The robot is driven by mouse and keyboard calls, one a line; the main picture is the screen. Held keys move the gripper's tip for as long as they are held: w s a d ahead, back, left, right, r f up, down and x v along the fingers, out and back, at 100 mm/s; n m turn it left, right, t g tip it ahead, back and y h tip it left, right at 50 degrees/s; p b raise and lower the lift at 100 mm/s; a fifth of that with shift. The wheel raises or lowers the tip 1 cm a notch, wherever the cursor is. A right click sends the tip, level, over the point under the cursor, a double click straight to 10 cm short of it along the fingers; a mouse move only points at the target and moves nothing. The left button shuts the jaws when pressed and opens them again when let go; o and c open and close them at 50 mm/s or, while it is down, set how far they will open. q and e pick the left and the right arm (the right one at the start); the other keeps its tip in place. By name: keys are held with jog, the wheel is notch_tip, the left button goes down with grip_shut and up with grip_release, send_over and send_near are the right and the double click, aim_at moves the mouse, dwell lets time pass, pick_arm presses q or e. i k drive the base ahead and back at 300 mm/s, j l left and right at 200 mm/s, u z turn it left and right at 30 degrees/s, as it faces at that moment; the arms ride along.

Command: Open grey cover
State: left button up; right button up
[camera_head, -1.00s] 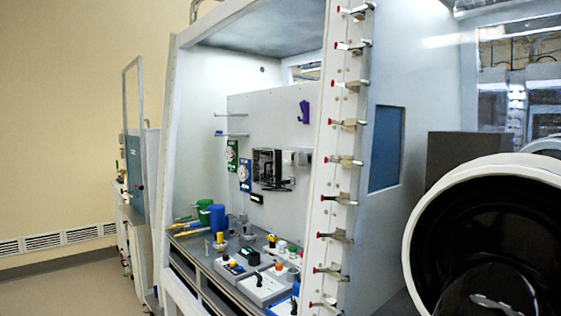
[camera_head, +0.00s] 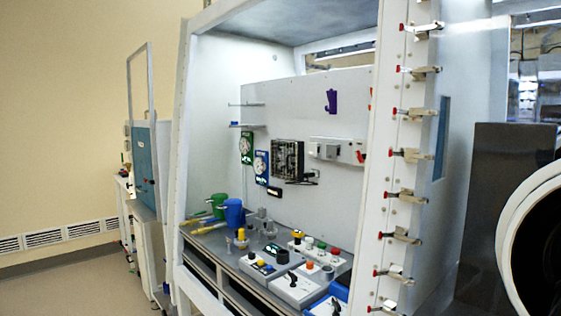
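I cannot tell for sure which thing is the grey cover. A dark grey upright panel (camera_head: 500,190) stands at the right of the head view, beside the glovebox cabinet. In front of it, a large white ring (camera_head: 516,222) with a black inside is cut off by the right edge. The cabinet's front is open to view, with a white post (camera_head: 398,170) carrying a column of red-tipped toggle clamps (camera_head: 408,154). Neither of my grippers is in view.
Inside the cabinet, a grey bench (camera_head: 228,252) holds control boxes (camera_head: 296,288), a blue mug (camera_head: 234,212) and a green mug (camera_head: 219,204). A purple hook (camera_head: 331,101) hangs on the back panel. Open floor (camera_head: 80,290) lies at the left.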

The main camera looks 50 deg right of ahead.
aim_at(331, 149)
jog(key=i, duration=2.6)
jog(key=i+z, duration=0.1)
jog(key=i, duration=0.45)
jog(key=i+j, duration=0.1)
jog(key=i, duration=0.4)
jog(key=i+z, duration=0.15)
jog(key=i, duration=0.4)
jog(key=i+j+z, duration=0.1)
jog(key=i, duration=0.4)
jog(key=i+j+z, duration=0.1)
jog(key=z, duration=3.8)
jog(key=j+z, duration=0.25)
jog(key=j, duration=0.6)
jog(key=k+j+z, duration=0.1)
jog(key=j+z, duration=0.15)
jog(key=j, duration=0.6)
jog(key=i+l, duration=0.6)
jog(key=i+l+u, duration=0.2)
jog(key=u, duration=0.2)
jog(key=i+l+u, duration=0.1)
jog(key=l+u, duration=0.3)
jog(key=i+l+u, duration=0.1)
jog(key=l+u, duration=0.2)
jog(key=u, duration=0.15)
